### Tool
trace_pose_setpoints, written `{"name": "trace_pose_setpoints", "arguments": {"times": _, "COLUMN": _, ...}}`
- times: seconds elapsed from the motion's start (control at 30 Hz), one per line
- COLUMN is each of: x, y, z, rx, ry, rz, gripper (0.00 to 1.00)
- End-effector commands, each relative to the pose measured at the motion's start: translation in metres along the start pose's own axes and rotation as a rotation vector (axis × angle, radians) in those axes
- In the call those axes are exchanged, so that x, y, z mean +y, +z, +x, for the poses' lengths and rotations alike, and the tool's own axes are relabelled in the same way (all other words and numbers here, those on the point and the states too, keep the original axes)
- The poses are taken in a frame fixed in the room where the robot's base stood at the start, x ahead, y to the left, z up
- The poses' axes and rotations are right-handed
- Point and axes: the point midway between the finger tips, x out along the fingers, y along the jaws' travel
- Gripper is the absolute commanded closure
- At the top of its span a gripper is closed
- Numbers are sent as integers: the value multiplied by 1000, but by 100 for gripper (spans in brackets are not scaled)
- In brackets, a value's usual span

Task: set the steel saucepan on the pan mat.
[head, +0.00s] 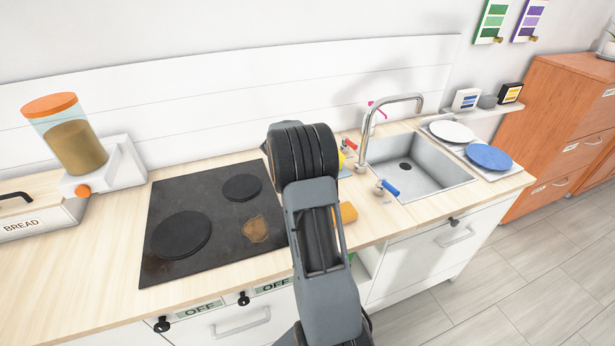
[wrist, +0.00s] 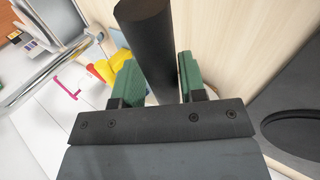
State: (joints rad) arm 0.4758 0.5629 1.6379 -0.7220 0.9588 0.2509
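My gripper (wrist: 158,82) shows in the wrist view with its two green fingers on either side of a dark round bar (wrist: 149,42). The fingers are close to the bar. I cannot tell whether both press on it. What the bar belongs to is not clear, and the gripper's palm hides its near end. In the head view my arm stands in front of the counter and hides my gripper. I cannot make out a steel saucepan or a pan mat in either view.
The black hob (head: 215,215) with two round plates and a brown stain lies left of my arm. The sink (head: 436,180) and tap (head: 364,140) are to the right, with white and blue plates (head: 489,157) beyond.

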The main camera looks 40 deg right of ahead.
Motion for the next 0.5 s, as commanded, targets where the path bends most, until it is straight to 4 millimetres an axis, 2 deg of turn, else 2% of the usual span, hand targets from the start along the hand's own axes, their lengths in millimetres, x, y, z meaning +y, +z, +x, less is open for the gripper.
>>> {"name": "trace_pose_setpoints", "arguments": {"times": 0.03, "x": 0, "y": 0, "z": 0, "rx": 0, "ry": 0, "rz": 0, "gripper": 57}}
{"name": "trace_pose_setpoints", "arguments": {"times": 0.17, "x": 0, "y": 0, "z": 0, "rx": 0, "ry": 0, "rz": 0, "gripper": 45}}
{"name": "trace_pose_setpoints", "arguments": {"times": 0.5, "x": 0, "y": -1, "z": -7, "rx": 3, "ry": 1, "rz": 1, "gripper": 45}}
